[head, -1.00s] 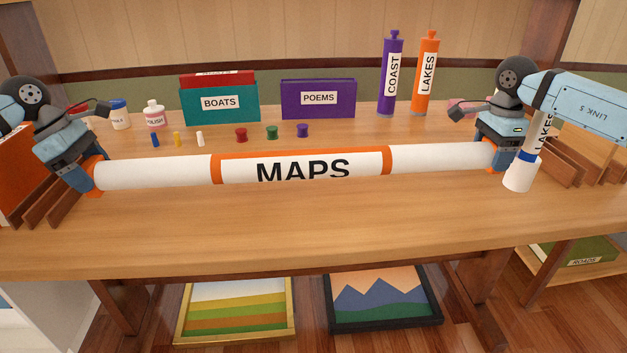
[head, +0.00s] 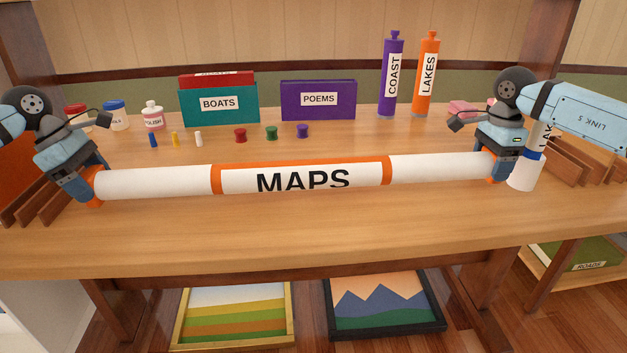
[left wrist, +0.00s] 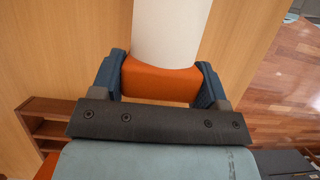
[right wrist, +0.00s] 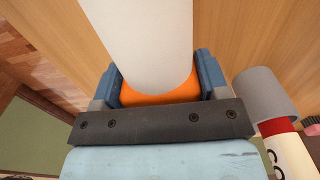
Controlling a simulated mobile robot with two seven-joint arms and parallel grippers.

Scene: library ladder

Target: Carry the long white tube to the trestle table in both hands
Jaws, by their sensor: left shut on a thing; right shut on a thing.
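The long white tube (head: 130,182) has orange bands and a MAPS label. It spans most of the head view, nearly level, its right end slightly higher. My left gripper (head: 92,186) is shut on its orange left end, which also shows between the fingers in the left wrist view (left wrist: 161,82). My right gripper (head: 497,167) is shut on its orange right end, also seen in the right wrist view (right wrist: 160,92). The tube appears over the trestle table (head: 300,235); whether it touches the top I cannot tell.
A white-and-blue tube (head: 526,172) stands close beside my right gripper. Wooden racks flank the tabletop. Behind are several small pegs and spools, a BOATS box (head: 219,107), a POEMS box (head: 318,113), and COAST (head: 389,95) and LAKES (head: 425,95) tubes. The front strip of the table is clear.

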